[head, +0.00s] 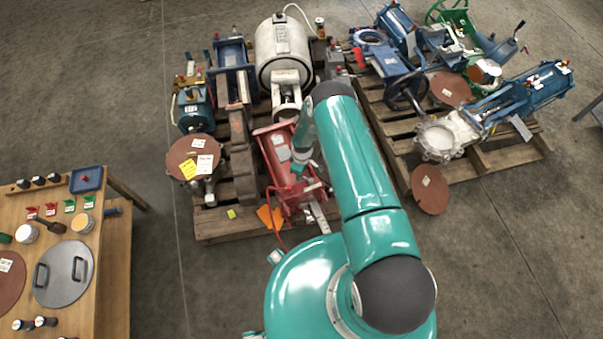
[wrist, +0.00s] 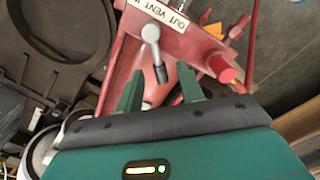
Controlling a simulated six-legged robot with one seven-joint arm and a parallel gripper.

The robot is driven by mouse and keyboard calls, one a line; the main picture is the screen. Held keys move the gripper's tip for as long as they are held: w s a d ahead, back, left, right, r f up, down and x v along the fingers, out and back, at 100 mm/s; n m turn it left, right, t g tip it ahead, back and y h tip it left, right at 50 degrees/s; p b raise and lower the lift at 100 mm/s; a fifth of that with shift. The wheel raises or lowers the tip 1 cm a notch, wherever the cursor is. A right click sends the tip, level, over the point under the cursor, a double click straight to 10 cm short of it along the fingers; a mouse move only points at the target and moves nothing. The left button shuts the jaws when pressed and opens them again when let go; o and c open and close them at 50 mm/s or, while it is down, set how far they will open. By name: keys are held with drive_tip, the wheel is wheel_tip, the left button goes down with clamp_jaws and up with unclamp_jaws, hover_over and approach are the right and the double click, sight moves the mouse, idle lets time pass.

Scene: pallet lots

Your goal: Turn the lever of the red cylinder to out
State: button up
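The red cylinder (head: 283,163) lies on the left pallet in the head view, and its red body (wrist: 190,50) fills the middle of the wrist view. Its lever (wrist: 152,50) has a grey hub and arm and a black tip. A white label (wrist: 165,14) beside the hub reads OUT and VENT, with a further part cut off. The lever points away from the label, toward my gripper. My gripper (wrist: 160,90) is open, its two green fingers apart on either side of the lever's tip. I cannot tell whether they touch the lever. In the head view the fingers are not clear.
The left pallet (head: 222,232) is crowded with a white tank (head: 283,50), a brown disc (head: 192,157) and blue parts. The right pallet (head: 500,157) holds valves. A wooden table (head: 117,265) stands at left. A red knob (wrist: 228,75) sits right of the fingers.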

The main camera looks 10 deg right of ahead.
wheel_tip(320, 180, up, 12)
drive_tip(key=shift+r, duration=0.15)
drive_tip(key=shift+w+d, duration=0.1)
idle(0.5)
wheel_tip(320, 180, up, 38)
drive_tip(key=s+d+f+m+t, duration=0.1)
drive_tip(key=s+d+m+t, duration=0.1)
drive_tip(key=m+t, duration=0.15)
drive_tip(key=s+r+m, duration=0.4)
drive_tip(key=s+r, duration=0.8)
drive_tip(key=r, duration=0.2)
drive_tip(key=s+r+m+t, duration=0.2)
drive_tip(key=s+r, duration=0.3)
drive_tip(key=s, duration=0.8)
drive_tip(key=shift+s+m, duration=0.15)
drive_tip(key=shift+m, duration=0.2)
